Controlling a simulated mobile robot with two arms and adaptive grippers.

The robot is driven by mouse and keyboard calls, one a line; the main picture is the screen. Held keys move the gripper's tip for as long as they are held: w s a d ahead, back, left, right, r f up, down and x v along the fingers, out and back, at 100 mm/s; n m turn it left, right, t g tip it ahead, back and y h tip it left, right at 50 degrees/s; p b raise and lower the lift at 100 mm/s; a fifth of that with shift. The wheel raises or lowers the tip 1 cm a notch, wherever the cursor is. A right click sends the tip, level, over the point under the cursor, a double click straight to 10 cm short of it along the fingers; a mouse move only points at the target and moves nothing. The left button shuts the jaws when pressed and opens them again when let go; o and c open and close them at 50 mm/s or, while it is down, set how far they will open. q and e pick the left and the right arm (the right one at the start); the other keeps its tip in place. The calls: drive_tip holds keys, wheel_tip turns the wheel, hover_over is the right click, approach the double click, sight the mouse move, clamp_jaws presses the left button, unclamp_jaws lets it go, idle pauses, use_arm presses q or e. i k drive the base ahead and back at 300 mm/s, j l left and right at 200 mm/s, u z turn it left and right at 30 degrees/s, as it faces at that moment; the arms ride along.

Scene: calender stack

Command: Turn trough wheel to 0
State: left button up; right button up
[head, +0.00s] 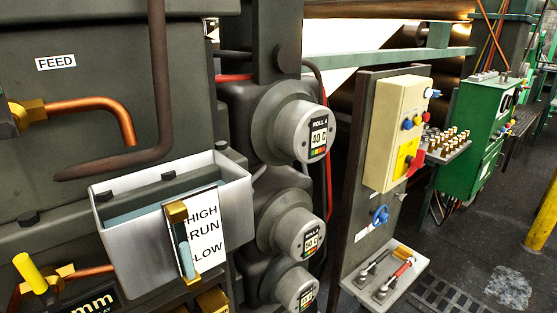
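No part labelled as the trough wheel can be made out. A light grey open trough (140,250) hangs on the dark machine front at left, with bluish liquid inside. On its front are a HIGH / RUN / LOW plate (207,229) and a brass-capped sight glass (182,241). A small blue wheel-like knob (380,215) sits on the dark panel at right, beside a white label too small to read. I cannot tell whether it is the trough wheel. A cut-off "mm" plate (92,303) shows at the bottom left. Neither of my grippers is in view.
A yellow-handled brass valve (29,272) is at lower left. Round roll gauges (317,134) stick out mid-picture. A cream control box (397,133) sits above a tool shelf (385,280). A green cabinet (480,135) and yellow post (543,220) stand right. Dark floor between looks free.

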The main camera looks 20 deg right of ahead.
sight(383, 218)
drive_tip(key=z, duration=1.25)
drive_tip(key=l, duration=0.5)
drive_tip(key=i+l+u, duration=0.1)
drive_tip(key=l+u, duration=0.35)
drive_tip(key=l, duration=0.75)
drive_tip(key=k+l+u, duration=0.15)
drive_tip(key=l+u, duration=0.3)
drive_tip(key=l, duration=0.7)
